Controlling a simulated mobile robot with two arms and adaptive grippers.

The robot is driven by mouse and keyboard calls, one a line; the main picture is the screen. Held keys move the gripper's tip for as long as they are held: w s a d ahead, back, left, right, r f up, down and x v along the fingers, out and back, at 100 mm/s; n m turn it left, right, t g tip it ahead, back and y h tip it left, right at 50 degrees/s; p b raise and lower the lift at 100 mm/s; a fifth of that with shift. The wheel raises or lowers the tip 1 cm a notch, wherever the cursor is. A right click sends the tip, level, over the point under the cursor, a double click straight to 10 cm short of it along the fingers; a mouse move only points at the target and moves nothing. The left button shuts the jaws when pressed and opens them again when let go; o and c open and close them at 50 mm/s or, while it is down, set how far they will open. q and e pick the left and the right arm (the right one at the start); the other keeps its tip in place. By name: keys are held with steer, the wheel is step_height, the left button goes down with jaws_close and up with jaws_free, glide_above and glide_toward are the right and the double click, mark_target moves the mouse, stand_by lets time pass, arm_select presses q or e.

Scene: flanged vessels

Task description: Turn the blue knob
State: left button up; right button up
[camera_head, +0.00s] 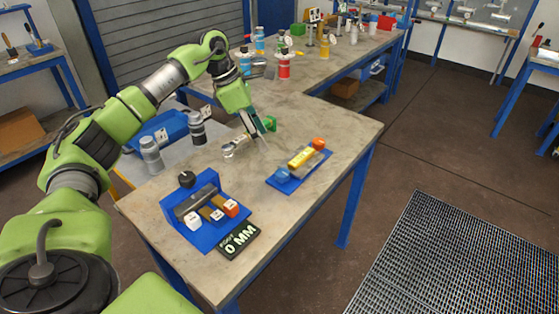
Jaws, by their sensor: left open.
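A blue knob-like part (282,174) sits at the near-left end of a small blue fixture (290,187) on the workbench. My left gripper (262,138) is open, pointing down above the bench behind and left of the fixture. It is apart from the blue part. My right gripper is out of view.
A shiny metal piece (235,146) lies near the left gripper. The bench's right corner is clear.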

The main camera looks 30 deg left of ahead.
arm_select(q)
steer(key=d+f, duration=0.1)
steer(key=d, duration=0.1)
steer(key=p, duration=0.2)
glide_above(282, 172)
steer(key=s+a, duration=0.1)
steer(key=a, duration=0.1)
steer(key=f, duration=0.7)
steer(key=shift+s+d+f, duration=0.15)
steer(key=shift+s+d, duration=0.05)
steer(key=shift+d, duration=0.05)
steer(key=x, duration=0.3)
steer(key=shift+d+f, duration=0.1)
steer(key=shift+w+f, duration=0.15)
steer(key=shift+f, duration=0.2)
steer(key=shift+c, duration=0.4)
steer(key=c, duration=1)
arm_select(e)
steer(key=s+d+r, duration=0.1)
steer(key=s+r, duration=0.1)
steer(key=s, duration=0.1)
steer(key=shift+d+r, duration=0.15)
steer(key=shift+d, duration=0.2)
